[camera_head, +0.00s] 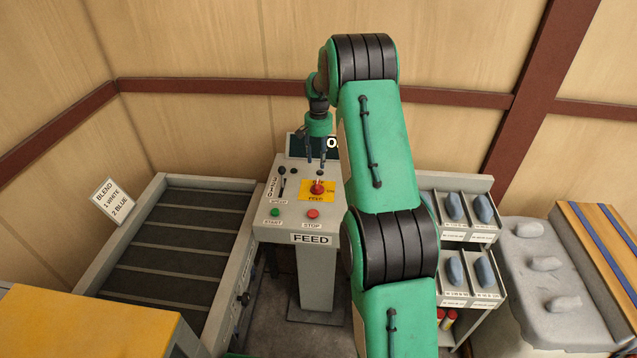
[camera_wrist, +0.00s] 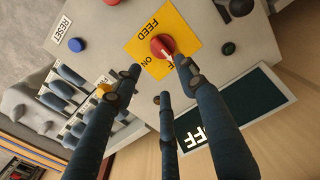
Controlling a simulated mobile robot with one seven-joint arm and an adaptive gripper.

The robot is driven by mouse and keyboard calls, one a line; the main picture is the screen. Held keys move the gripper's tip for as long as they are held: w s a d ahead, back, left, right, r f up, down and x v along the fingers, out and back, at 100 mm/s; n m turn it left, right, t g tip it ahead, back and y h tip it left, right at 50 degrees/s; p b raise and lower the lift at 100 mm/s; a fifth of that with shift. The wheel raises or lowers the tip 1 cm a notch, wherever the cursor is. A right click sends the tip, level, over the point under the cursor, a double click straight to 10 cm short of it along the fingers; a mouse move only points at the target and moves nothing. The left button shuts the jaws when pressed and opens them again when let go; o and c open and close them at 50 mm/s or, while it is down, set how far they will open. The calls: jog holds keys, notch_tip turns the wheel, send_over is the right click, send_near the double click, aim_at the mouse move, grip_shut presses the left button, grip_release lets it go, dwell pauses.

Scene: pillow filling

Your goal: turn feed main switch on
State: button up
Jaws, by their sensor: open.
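The feed main switch is a red rotary knob (camera_head: 317,188) on a yellow plate on top of the grey FEED console (camera_head: 260,228). In the wrist view the red knob (camera_wrist: 162,46) has a pale pointer mark, and the plate reads FEED, ON and partly hidden letters ending in F. My gripper (camera_head: 323,163) points down just above the knob. In the wrist view my gripper (camera_wrist: 158,78) has its dark fingers spread, with the knob close to the tips of the right-hand finger. Contact cannot be told. A dark display (camera_wrist: 240,112) shows FF, its first letter hidden.
The console also has a green start button (camera_head: 275,212), a red stop button (camera_head: 313,213) and a black lever (camera_head: 282,178). A blue button (camera_wrist: 77,45) lies beside the plate. A conveyor (camera_head: 175,235) stands left, shelves of blue pieces (camera_head: 468,238) right.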

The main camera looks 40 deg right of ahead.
aim_at(317, 187)
jog(key=shift+f, duration=0.15)
notch_tip(317, 187, down, 14)
jog(key=shift+r+p, duration=0.2)
jog(key=shift+p, duration=0.5)
dwell(0.5)
grip_shut()
